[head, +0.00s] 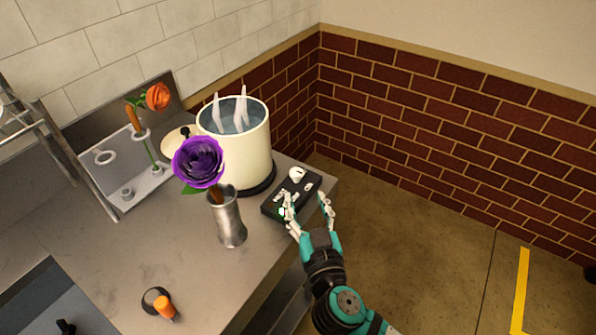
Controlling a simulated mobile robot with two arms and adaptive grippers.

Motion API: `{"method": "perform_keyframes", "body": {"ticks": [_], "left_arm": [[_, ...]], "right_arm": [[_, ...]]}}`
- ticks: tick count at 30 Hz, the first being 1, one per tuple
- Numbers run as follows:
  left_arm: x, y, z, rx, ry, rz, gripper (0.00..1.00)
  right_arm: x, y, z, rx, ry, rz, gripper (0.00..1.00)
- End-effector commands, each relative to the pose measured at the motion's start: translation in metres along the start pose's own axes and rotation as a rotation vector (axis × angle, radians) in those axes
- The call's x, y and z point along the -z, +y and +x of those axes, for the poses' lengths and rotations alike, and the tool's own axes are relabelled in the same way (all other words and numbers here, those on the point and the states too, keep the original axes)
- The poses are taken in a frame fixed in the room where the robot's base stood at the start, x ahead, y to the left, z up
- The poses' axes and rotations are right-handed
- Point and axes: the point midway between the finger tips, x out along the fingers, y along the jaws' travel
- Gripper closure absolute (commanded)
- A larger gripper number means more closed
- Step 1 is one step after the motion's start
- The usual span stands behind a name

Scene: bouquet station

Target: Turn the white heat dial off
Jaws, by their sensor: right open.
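The white heat dial (297,174) sits on the far part of a black control box (273,207) at the counter's right edge. My right gripper (306,198) is open, with one finger over the box and the other beyond its right side. The dial lies just past the fingertips, and no finger is visibly closed around it. A cream pot (258,150) stands on a black base behind the box, with water and white steam-like wisps at its top. My left gripper is not in view.
A metal vase (229,222) with a purple flower (198,162) stands left of the box. A rack (158,177) holds an orange flower (157,96). An orange-handled item (165,308) lies near the counter's front. Open floor (420,240) lies to the right.

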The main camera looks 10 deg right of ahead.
Motion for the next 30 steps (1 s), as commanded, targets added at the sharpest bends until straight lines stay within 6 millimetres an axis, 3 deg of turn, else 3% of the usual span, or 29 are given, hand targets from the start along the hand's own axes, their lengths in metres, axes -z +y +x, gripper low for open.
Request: {"method": "perform_keyframes", "body": {"ticks": [3,10,15,24,30], "left_arm": [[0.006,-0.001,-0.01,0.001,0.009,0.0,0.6],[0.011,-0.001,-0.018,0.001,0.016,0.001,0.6],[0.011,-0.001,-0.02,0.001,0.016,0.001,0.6],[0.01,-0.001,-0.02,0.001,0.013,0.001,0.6],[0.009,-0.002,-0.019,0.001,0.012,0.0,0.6]], "right_arm": [[0.004,0.0,0.027,0.0,0.002,-0.003,0.48],[0.001,0.0,0.063,0.001,0.0,-0.002,0.48],[0.0,0.0,0.075,0.001,-0.002,0.0,0.48],[-0.001,-0.001,0.076,0.001,-0.002,0.001,0.48],[-0.001,-0.001,0.076,0.001,-0.002,0.0,0.75]]}}
